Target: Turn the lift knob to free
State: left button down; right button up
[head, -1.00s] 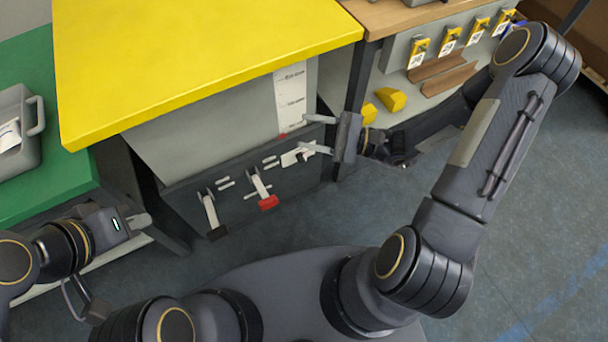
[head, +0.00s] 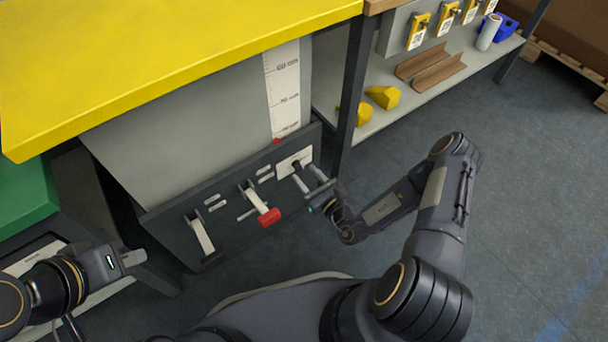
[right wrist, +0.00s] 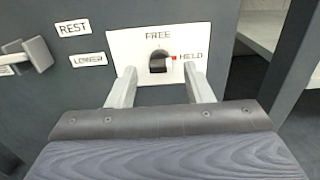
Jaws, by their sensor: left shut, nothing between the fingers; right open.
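The lift knob (right wrist: 157,62) is a small dark round knob on a white plate (right wrist: 118,44) lettered FREE at the top and HELD at the right. Its white pointer with a red mark points right, at HELD. In the head view the plate (head: 286,166) is at the right end of the dark panel. My right gripper (right wrist: 160,68) is open, its two fingers either side of the knob in the right wrist view; whether they touch it I cannot tell. It also shows in the head view (head: 307,179). My left gripper (head: 136,258) is shut and empty, away from the panel at lower left.
Left of the knob are labels REST and LOWER (right wrist: 88,60) and a lever. The head view shows a red-tipped lever (head: 268,216) and a pale lever (head: 201,234). The yellow tabletop (head: 170,60) overhangs the panel. A dark post (head: 352,90) stands right of it.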

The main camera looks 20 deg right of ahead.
aim_at(298, 167)
jog(key=shift+x, duration=1)
jog(key=shift+c, duration=0.5)
